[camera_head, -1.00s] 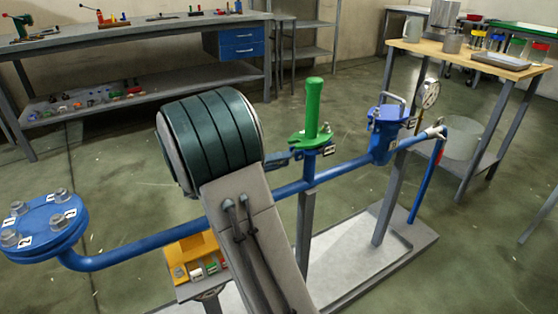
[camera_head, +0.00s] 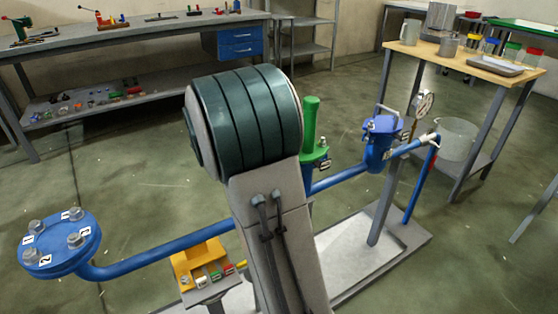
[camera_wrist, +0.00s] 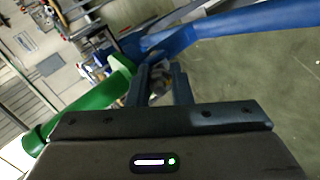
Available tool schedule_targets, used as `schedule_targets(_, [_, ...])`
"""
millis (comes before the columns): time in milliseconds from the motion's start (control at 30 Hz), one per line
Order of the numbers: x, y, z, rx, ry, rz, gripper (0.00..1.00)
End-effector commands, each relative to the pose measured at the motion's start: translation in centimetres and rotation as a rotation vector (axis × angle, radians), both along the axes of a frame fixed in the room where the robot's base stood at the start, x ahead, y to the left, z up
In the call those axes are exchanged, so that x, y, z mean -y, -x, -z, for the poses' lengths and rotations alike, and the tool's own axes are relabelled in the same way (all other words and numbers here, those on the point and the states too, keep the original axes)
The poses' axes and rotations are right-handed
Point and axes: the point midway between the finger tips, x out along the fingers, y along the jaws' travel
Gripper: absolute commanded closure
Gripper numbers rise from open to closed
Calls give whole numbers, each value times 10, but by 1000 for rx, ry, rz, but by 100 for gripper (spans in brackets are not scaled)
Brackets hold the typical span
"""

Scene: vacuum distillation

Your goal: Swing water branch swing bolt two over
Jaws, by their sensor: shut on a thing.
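The water branch is a blue pipe (camera_head: 170,243) running from a bolted flange at left to a blue lidded housing (camera_head: 378,150) at right. A green upright handle (camera_head: 311,118) stands on a green flanged fitting on this pipe. A small numbered tag (camera_head: 325,164) shows at its right side. My arm hides the fitting's left part in the head view, and my gripper is hidden there too. In the wrist view my gripper (camera_wrist: 162,72) is by the green fitting (camera_wrist: 118,78) and blue pipe (camera_wrist: 205,32), shut on a small part. I cannot tell if that is swing bolt two.
The blue flange (camera_head: 58,245) has several numbered bolts. A yellow block (camera_head: 200,262) with small coloured tags sits below the pipe. A gauge (camera_head: 423,103) and a bucket (camera_head: 457,138) are at right. Benches stand at the back, with open floor between.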

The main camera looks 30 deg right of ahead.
Motion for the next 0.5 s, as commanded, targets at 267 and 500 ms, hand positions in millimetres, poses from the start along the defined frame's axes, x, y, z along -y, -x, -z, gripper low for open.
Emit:
schedule_targets(267, [2, 0, -4, 5, -55, -1, 100])
schedule_targets(500, [2, 0, -4, 6, -59, -1, 100])
